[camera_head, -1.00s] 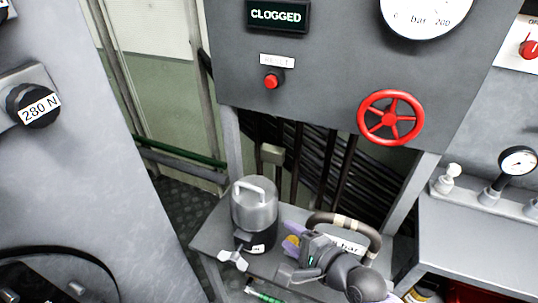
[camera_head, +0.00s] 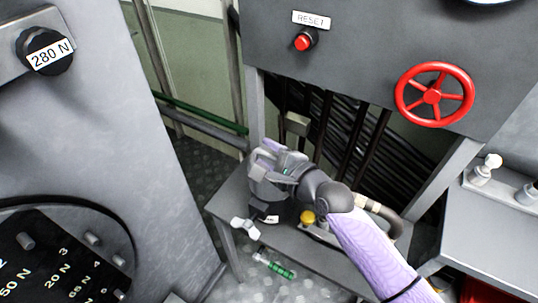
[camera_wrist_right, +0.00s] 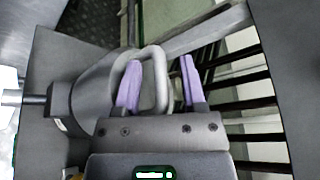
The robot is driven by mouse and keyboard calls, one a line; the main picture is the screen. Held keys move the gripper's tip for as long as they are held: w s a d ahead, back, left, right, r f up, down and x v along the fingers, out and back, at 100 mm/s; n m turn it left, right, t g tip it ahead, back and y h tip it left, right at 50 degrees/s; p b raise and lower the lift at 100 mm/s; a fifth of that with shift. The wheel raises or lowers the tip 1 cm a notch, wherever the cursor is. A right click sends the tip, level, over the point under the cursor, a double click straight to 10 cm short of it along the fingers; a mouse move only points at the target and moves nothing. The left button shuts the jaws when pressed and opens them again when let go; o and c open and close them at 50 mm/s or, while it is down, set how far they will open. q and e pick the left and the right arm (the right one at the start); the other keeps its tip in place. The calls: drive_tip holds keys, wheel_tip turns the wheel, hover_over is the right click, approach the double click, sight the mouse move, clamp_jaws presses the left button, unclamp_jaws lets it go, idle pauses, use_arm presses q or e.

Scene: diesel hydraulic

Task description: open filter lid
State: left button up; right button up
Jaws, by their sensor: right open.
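The filter is a metal canister with a dark base (camera_head: 268,209), standing on a small grey table (camera_head: 229,192). Its lid (camera_wrist_right: 88,100) has a pale loop handle (camera_wrist_right: 159,62), seen in the right wrist view. In the head view my right gripper (camera_head: 268,148) covers most of the canister and handle. My right gripper also shows in the wrist view (camera_wrist_right: 160,83), open, with its two purple fingers apart. One side of the handle loop lies between the fingers; I cannot tell whether either finger touches it. My left gripper is not in view.
A wing-shaped tap (camera_head: 246,228) sticks out at the filter's front. A yellow knob (camera_head: 307,217) and a curved hose (camera_head: 385,213) are beside my right wrist. A red handwheel (camera_head: 433,95) and red reset button (camera_head: 305,40) are on the panel above.

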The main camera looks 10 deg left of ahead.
clamp_jaws()
drive_tip(key=shift+r, duration=0.1)
idle(1.2)
